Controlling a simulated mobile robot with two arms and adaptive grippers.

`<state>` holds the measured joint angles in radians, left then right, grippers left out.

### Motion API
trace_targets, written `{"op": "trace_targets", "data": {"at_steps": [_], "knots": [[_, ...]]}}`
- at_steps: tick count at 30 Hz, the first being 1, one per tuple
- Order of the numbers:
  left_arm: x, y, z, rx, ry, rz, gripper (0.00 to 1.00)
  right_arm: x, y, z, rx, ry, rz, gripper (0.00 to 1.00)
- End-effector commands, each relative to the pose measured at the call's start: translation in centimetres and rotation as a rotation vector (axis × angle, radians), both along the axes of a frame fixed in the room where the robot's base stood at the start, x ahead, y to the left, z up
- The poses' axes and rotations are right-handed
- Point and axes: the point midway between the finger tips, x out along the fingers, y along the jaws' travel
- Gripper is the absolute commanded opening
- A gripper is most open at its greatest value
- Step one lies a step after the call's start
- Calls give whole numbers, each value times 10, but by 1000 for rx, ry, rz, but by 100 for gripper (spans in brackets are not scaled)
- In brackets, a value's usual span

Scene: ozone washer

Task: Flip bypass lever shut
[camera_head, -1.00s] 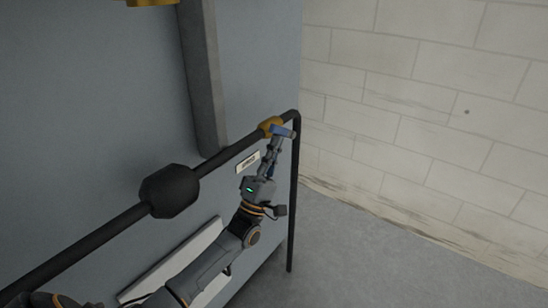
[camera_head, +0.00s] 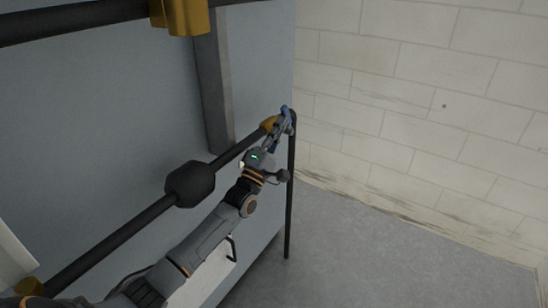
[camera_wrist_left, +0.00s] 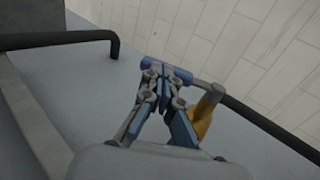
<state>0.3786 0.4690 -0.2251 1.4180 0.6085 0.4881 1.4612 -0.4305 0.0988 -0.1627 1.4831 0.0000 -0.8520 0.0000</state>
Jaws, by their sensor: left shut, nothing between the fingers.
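The bypass lever has a blue handle (camera_head: 287,113) on a grey stem. It sits at the yellow valve body (camera_head: 268,123) near the right end of the black pipe. In the left wrist view the blue handle (camera_wrist_left: 165,66) lies across, just beyond my fingertips, with the yellow valve (camera_wrist_left: 203,114) to the right. My left gripper (camera_head: 279,130) is shut and empty, its tips (camera_wrist_left: 163,82) close against or touching the handle; I cannot tell which. The fingers partly hide the lever in the head view. My right gripper is not in view.
The black pipe (camera_head: 120,228) with a dark thick fitting (camera_head: 190,184) runs along the blue-grey cabinet (camera_head: 110,110). Another yellow fitting (camera_head: 180,16) hangs on an upper pipe. A pale block wall (camera_head: 420,100) stands right, with clear floor (camera_head: 340,235) before it.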

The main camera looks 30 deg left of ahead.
Motion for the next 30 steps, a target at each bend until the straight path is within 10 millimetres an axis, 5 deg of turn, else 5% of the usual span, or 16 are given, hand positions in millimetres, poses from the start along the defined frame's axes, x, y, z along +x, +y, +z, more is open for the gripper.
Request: {"op": "trace_targets", "data": {"at_steps": [9,30], "knots": [[19,-1,15,-1,-4,-1,0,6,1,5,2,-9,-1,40],[27,-2,23,-1,-3,-1,0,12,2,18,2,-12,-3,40]]}}
